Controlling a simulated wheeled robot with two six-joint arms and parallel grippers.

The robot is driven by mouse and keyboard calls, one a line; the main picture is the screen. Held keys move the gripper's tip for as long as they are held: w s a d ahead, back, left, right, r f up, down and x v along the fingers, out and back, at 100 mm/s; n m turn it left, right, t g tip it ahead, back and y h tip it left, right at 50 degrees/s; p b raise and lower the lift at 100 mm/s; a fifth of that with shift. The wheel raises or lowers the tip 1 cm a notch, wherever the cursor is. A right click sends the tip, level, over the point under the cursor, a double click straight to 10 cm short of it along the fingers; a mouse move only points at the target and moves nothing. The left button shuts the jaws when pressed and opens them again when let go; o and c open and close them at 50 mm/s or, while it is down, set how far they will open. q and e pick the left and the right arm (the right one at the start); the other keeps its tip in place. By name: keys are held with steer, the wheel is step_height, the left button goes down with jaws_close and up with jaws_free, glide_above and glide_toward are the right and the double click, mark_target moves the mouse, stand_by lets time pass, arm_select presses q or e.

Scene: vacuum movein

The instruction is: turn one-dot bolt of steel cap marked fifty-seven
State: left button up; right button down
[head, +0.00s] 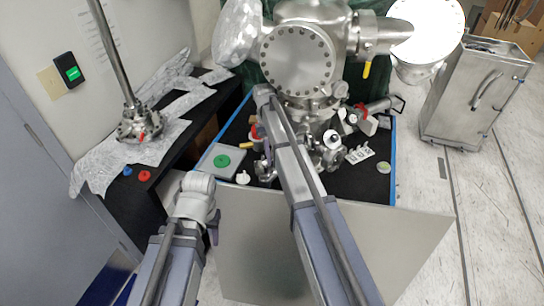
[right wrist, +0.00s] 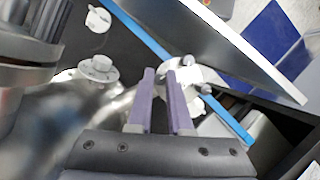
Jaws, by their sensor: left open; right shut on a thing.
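Small steel caps and fittings sit around the lower part of the steel chamber (head: 298,60). One round pale cap (head: 332,139) faces me. No number or dot mark can be read, so I cannot tell which cap is fifty-seven. In the right wrist view the purple fingers of my right gripper (right wrist: 166,88) are close together, at a small bright steel fitting (right wrist: 188,76); the piece between them is too small to make out. My left gripper (head: 214,231) is open, low at the left, away from the chamber.
A grey plate with a green disc (head: 222,161) lies on the black blue-edged table (head: 370,183). Small loose parts (head: 359,154) lie right of the chamber. A side bench at left holds foil, a metal rod fixture (head: 139,125) and red and blue caps. A steel cart (head: 473,100) stands right.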

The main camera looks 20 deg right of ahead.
steer(key=shift+m+y, duration=0.3)
steer(key=shift+m, duration=0.6)
steer(key=c, duration=0.8)
jaws_free()
steer(key=shift+c, duration=0.2)
steer(key=shift+r, duration=0.1)
